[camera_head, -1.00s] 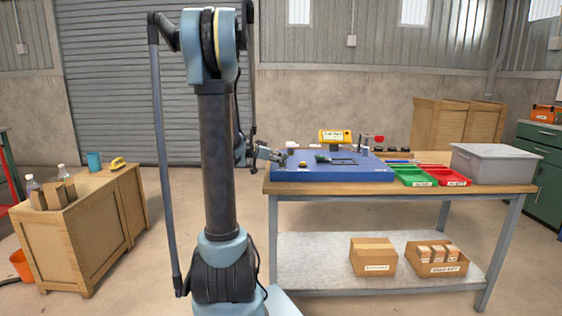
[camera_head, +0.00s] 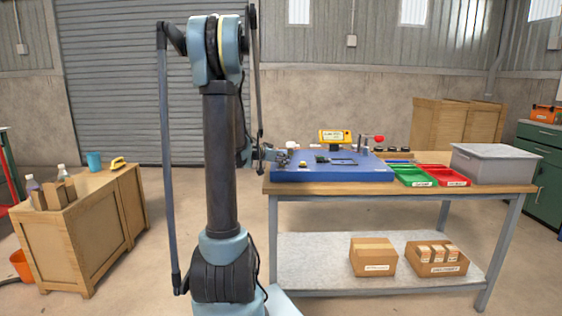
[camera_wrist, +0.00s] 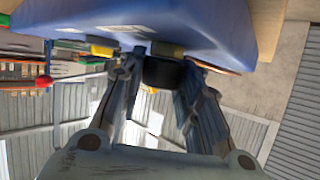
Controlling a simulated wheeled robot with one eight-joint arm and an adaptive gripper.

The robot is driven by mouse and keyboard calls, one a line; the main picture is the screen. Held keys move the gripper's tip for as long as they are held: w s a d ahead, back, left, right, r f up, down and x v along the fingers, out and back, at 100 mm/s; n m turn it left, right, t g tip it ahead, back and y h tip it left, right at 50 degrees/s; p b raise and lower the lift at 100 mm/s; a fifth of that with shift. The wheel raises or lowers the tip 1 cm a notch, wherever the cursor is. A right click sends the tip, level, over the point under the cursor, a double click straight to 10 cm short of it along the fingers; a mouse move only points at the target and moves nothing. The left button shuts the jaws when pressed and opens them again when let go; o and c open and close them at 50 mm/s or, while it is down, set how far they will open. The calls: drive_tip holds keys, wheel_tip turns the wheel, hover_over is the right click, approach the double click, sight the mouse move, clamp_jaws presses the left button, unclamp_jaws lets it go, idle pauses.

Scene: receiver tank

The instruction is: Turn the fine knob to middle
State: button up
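The blue unit (camera_head: 340,174) lies on the workbench, with small fittings on its top. My gripper (camera_head: 281,156) is at its left end in the head view. In the wrist view, my gripper (camera_wrist: 160,68) has its two fingers apart, one on each side of a dark knob-like piece (camera_wrist: 163,73) by the blue unit (camera_wrist: 180,18). I cannot tell whether the fingers touch it. No label shows to confirm that it is the fine knob, and its setting cannot be read. In the head view the knob is too small to tell.
A yellow meter (camera_head: 336,136) and a red-tipped lever (camera_head: 379,139) stand at the unit's back. Green (camera_head: 415,177) and red (camera_head: 446,177) trays and a grey bin (camera_head: 493,163) are to the right.

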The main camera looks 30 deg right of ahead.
drive_tip(key=shift+n+t, duration=0.5)
drive_tip(key=shift+t, duration=0.1)
drive_tip(key=shift+n+t+y, duration=0.8)
drive_tip(key=shift+n+t, duration=0.4)
drive_tip(key=shift+t, duration=0.2)
drive_tip(key=shift+n+t+y, duration=0.3)
drive_tip(key=shift+n+t, duration=0.2)
drive_tip(key=shift+n, duration=0.1)
drive_tip(key=shift+n+t+y, duration=1.7)
drive_tip(key=shift+n+y, duration=0.4)
drive_tip(key=shift+n, duration=0.2)
drive_tip(key=n+t+y, duration=0.1)
drive_tip(key=n+y, duration=0.3)
drive_tip(key=shift+d+y, duration=0.15)
drive_tip(key=shift+y, duration=0.15)
drive_tip(key=shift+n+y, duration=2.5)
drive_tip(key=shift+y, duration=0.4)
